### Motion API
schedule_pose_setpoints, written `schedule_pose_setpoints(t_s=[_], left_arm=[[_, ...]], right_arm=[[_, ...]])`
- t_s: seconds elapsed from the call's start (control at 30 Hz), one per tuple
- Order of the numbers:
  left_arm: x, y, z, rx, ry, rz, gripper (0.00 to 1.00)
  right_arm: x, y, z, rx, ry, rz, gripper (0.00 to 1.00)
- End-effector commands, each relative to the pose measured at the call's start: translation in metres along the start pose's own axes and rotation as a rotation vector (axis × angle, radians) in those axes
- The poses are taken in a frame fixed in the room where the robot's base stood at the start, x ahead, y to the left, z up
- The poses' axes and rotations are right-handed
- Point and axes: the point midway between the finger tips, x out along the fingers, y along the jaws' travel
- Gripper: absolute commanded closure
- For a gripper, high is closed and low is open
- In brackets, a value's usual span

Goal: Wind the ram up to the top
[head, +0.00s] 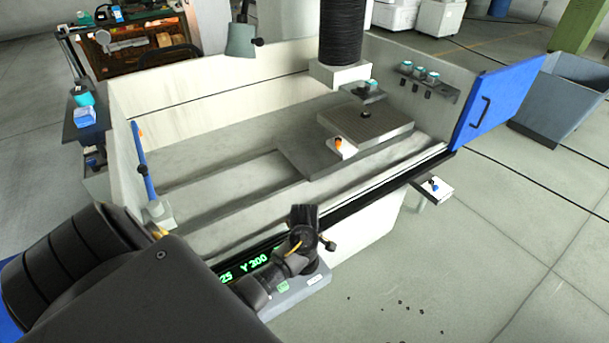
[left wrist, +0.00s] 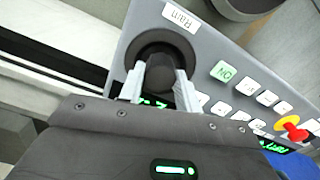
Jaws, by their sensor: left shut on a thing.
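The ram is a black bellows column (head: 341,30) over a pale block (head: 340,74), standing above the worktable at the back of the tank. A grey control panel (head: 303,292) with a green readout is at the tank's front edge. In the left wrist view, the panel (left wrist: 215,52) carries a round dark knob (left wrist: 160,50) beside a label (left wrist: 180,18) reading "Ram". My left gripper (left wrist: 158,79) is shut on this knob, one finger on each side. In the head view, my left arm covers part of the panel and the fingertips are hard to make out. My right gripper is not in view.
The panel also has a green button (left wrist: 224,71), several white buttons and a red knob (left wrist: 287,122) on yellow. A slotted plate (head: 372,131) with small parts lies under the ram. A blue door (head: 497,95) stands open at right. The floor at right is mostly clear.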

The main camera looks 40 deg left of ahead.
Motion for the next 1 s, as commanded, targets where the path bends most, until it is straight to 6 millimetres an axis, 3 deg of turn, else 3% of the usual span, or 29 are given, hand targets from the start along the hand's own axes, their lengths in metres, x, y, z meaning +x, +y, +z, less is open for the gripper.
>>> schedule_pose_setpoints(t_s=[1.0], left_arm=[[-0.0011,0.0011,-0.0006,-0.965,0.0,0.003,0.89]], right_arm=[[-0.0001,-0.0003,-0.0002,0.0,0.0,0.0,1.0]])
